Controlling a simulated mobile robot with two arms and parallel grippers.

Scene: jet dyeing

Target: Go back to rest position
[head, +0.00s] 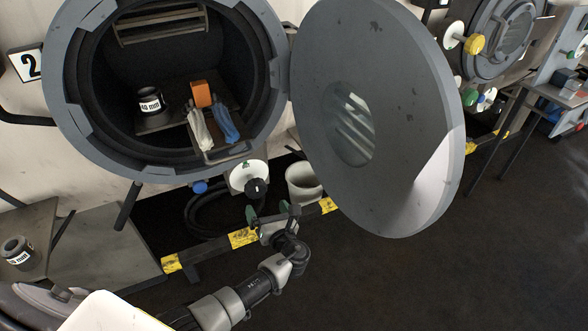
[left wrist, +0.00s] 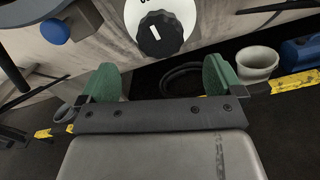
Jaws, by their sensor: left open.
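My left gripper (head: 272,216) is in front of the dyeing machine, below its round opening. In the left wrist view its green-padded fingers (left wrist: 160,82) stand wide apart with nothing between them. It is near a white round valve plate with a black knob (head: 256,188), which shows beyond the fingers in the left wrist view (left wrist: 160,34). The fingers appear apart from the knob. My right gripper is not in view.
The machine's heavy round door (head: 420,130) hangs open at right. Inside the drum are a black "40 mm" ring (head: 151,103), an orange block (head: 201,93), and white and blue cloths (head: 226,122). A yellow-black floor rail (head: 243,238) runs below; dark floor lies clear at right.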

